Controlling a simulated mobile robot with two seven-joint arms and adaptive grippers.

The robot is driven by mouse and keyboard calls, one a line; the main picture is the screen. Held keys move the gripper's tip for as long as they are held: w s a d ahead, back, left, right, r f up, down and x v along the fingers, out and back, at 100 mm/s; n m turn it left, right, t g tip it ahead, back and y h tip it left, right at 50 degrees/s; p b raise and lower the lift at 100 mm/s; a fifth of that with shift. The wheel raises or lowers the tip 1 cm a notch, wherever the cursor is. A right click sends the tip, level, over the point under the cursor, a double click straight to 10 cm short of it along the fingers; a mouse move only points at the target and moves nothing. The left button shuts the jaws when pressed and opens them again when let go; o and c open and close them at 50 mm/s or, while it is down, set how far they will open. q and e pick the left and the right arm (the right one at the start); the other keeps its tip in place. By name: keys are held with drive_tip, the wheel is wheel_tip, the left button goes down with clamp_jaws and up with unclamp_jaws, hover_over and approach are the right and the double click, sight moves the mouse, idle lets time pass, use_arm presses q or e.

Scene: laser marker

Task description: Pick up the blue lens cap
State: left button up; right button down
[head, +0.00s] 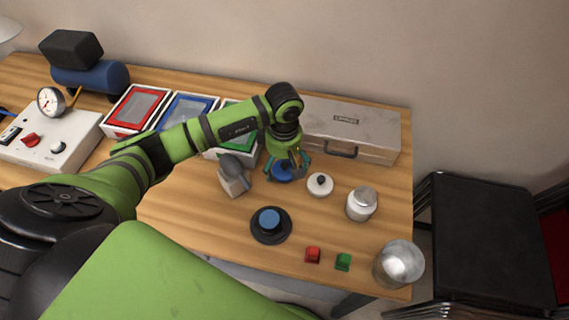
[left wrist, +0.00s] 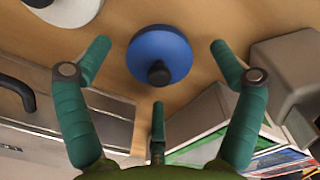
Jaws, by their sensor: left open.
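The blue lens cap (head: 282,173) is a round blue disc lying on the wooden table, partly hidden by my left gripper in the head view. In the left wrist view the blue lens cap (left wrist: 160,54) shows whole, with a black knob on top. My left gripper (head: 287,166) is over it. My right gripper is not in view.
A white cap with a dark knob (head: 320,184) lies just right. A grey device (head: 234,176) stands at left, a silver case (head: 355,126) behind, and a black disc with a blue top (head: 270,223) in front. A jar (head: 362,204) and metal cup (head: 398,263) stand at right.

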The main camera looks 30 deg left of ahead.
use_arm(q)
drive_tip(key=shift+f, duration=0.5)
drive_tip(key=shift+c, duration=0.4)
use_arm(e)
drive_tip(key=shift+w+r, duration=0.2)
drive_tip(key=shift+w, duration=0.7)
use_arm(q)
drive_tip(key=c, duration=0.8)
drive_tip(key=shift+c, duration=0.3)
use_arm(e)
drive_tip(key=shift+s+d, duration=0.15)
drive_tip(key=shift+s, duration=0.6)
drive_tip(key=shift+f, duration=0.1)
